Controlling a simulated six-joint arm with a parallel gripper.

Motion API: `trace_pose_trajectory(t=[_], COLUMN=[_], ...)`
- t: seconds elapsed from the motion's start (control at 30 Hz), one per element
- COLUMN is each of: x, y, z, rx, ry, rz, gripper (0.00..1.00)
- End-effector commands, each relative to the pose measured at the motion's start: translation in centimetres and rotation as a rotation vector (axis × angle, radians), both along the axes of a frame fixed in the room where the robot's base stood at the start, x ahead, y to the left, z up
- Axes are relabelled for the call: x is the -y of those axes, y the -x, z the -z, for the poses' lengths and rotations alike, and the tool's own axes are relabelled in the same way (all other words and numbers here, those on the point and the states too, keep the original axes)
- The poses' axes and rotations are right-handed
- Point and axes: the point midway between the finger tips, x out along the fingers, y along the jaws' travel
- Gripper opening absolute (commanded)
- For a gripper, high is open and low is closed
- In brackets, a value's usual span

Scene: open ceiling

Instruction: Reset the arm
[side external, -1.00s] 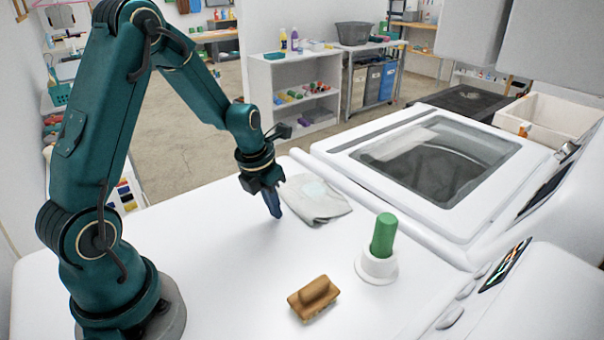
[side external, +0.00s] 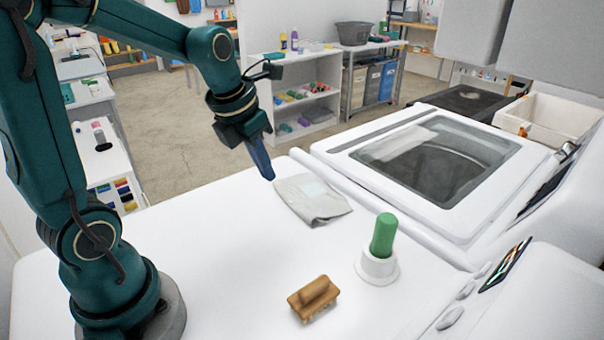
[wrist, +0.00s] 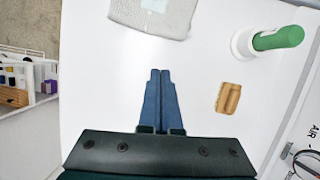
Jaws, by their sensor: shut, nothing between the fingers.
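My gripper (side external: 262,162) is shut and empty, held in the air above the white machine top (side external: 215,260). Its two blue fingers are pressed together and point down, and they also show in the wrist view (wrist: 160,74). A folded grey cloth (side external: 318,203) lies flat on the top, to the right of the fingertips; it also shows at the upper edge of the wrist view (wrist: 120,12). My gripper is apart from everything on the surface.
A wooden brush (side external: 313,298) lies on the top. A green-handled thing (side external: 383,235) stands upright in a white holder (side external: 376,267). A glass-lidded washer (side external: 440,165) is on the right. Shelves (side external: 305,95) stand behind. The left part of the top is clear.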

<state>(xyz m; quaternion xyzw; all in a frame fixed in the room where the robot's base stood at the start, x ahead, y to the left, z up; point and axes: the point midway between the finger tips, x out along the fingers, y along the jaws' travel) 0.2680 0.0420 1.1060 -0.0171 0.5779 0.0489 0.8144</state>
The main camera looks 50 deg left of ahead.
Motion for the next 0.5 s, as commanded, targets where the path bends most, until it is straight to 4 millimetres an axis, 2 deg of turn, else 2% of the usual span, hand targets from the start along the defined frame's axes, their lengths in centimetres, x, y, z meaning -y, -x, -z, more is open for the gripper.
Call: trace_pose_trajectory(t=[0.1, 0.2, 0.5], x=[2.5, 4.0, 7.0], y=[1.1, 2.3, 6.0], z=[-2.1, -3.2, -4.4], rx=[0.057, 0.079, 0.095], ry=[-0.097, -0.203, -0.578], rz=[0.258, 0.526, 1.356], gripper=[0.00, 0.00, 0.00])
